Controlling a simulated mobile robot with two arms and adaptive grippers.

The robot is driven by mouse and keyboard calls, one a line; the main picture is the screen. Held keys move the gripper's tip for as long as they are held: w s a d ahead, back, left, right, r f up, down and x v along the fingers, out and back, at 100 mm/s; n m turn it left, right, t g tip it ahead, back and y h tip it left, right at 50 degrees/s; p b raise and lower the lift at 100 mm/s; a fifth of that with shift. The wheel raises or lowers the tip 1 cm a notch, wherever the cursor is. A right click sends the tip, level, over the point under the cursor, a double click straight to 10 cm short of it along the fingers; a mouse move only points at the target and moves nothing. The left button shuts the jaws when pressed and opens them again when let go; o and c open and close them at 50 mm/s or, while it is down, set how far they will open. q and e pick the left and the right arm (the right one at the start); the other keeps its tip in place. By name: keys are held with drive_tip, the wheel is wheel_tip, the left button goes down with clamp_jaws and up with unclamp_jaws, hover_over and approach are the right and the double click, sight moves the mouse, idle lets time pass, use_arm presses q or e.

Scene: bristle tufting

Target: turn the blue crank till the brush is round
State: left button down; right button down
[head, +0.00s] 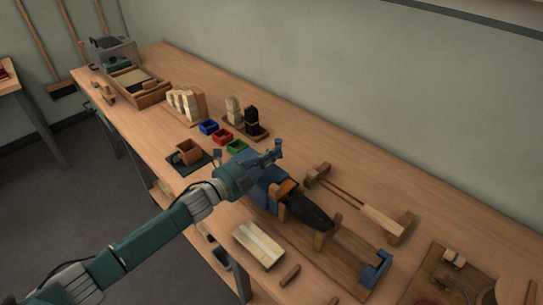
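A wooden jig (330,262) lies on the bench at centre right. It has a blue block (258,193) at its left end and a blue bracket (375,270) at its right end. A dark tapered bundle (310,210), which looks like the brush, lies across wooden supports between them. My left gripper (268,156) is at the jig's left end, above and beside the blue block. A small blue-grey upright piece (277,149) shows at its tip; I cannot tell whether this is the crank handle or a finger. The fingers are too small to read. My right gripper is out of view.
Small blue (208,127), red (222,136) and green (237,147) bins stand behind my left wrist. Bristle bundles (234,111) stand beyond them. A pale block (258,245) lies in front of the jig, and a wooden clamp frame (362,205) behind it.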

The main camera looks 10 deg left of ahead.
use_arm(q)
drive_tip(key=shift+w+y, duration=0.1)
drive_tip(key=shift+y, duration=0.2)
drive_tip(key=shift+w, duration=0.15)
drive_tip(key=shift+w+b, duration=0.75)
drive_tip(key=shift+w, duration=0.45)
drive_tip(key=shift+w+a+b, duration=0.5)
drive_tip(key=shift+w, duration=0.4)
drive_tip(key=shift+w+a, duration=0.1)
drive_tip(key=shift+w, duration=0.05)
